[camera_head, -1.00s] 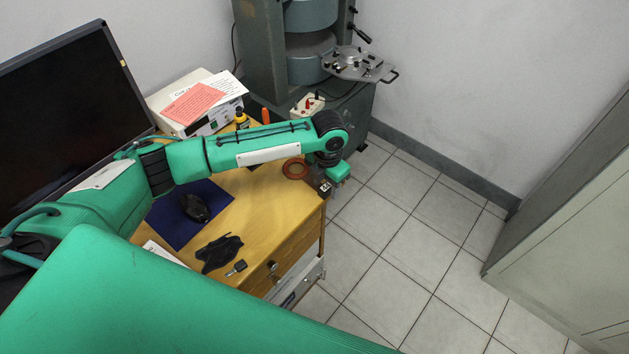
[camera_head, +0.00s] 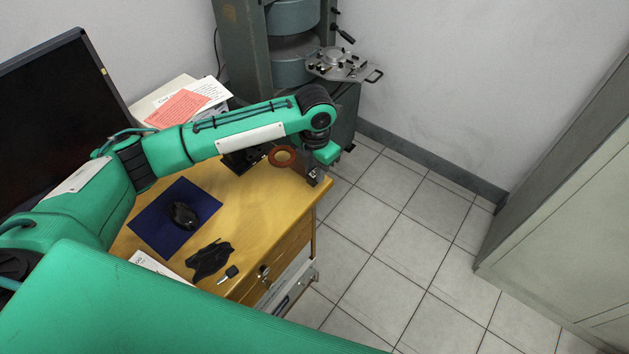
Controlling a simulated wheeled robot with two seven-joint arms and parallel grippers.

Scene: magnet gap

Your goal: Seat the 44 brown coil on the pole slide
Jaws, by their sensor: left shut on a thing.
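The brown coil (camera_head: 282,156) is a flat ring seen over the far right part of the wooden desk. It is at my left gripper (camera_head: 300,163), below the wrist of my left arm. The gripper is shut on the coil; its fingertips are small and partly hidden, so the exact grip is unclear. The coil appears a little above the desk top. The grey plate with knobs and a loop handle (camera_head: 343,65), which looks like the pole slide, juts from the magnet (camera_head: 292,62) at the back. No coil is visible on it. My right gripper is not in view.
The desk (camera_head: 262,205) holds a blue mat (camera_head: 150,222), a black mouse (camera_head: 183,215), a dark cloth (camera_head: 209,260) and a key (camera_head: 229,273). A monitor (camera_head: 60,110) stands left. Tiled floor (camera_head: 400,240) is clear, with a cabinet (camera_head: 570,220) at right.

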